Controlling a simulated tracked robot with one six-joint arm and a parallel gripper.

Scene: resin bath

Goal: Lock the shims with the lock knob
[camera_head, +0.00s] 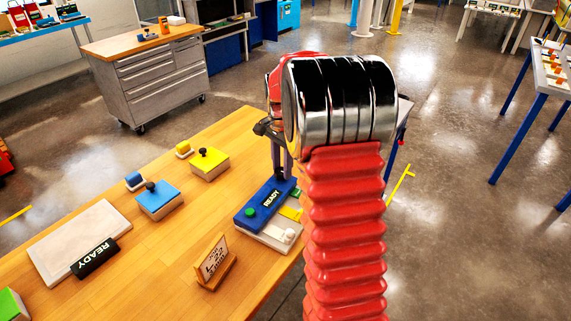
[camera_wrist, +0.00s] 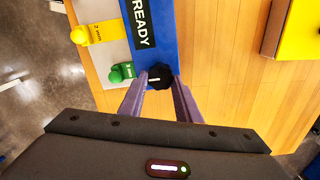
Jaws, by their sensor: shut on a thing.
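My gripper (camera_wrist: 160,82) is shut on the black lock knob (camera_wrist: 159,72), one finger on each side. The knob has a pale mark and sits at the end of a blue fixture (camera_wrist: 167,40) labelled READY. A green shim (camera_wrist: 122,72) and a yellow 2 mm shim (camera_wrist: 100,33) with round knobs lie along the fixture's side on a pale base. In the head view the blue fixture (camera_head: 248,222) stands at the table's right edge, with a green button (camera_head: 249,212) and a white-knobbed shim (camera_head: 289,236). My arm partly covers it there; the lock knob is not clear there.
On the wooden table (camera_head: 180,245) stand a yellow block (camera_head: 209,165), a blue block (camera_head: 158,202) and a small sign (camera_head: 215,264). A pale plate (camera_head: 78,240) with a READY label lies at left. The table between these is clear.

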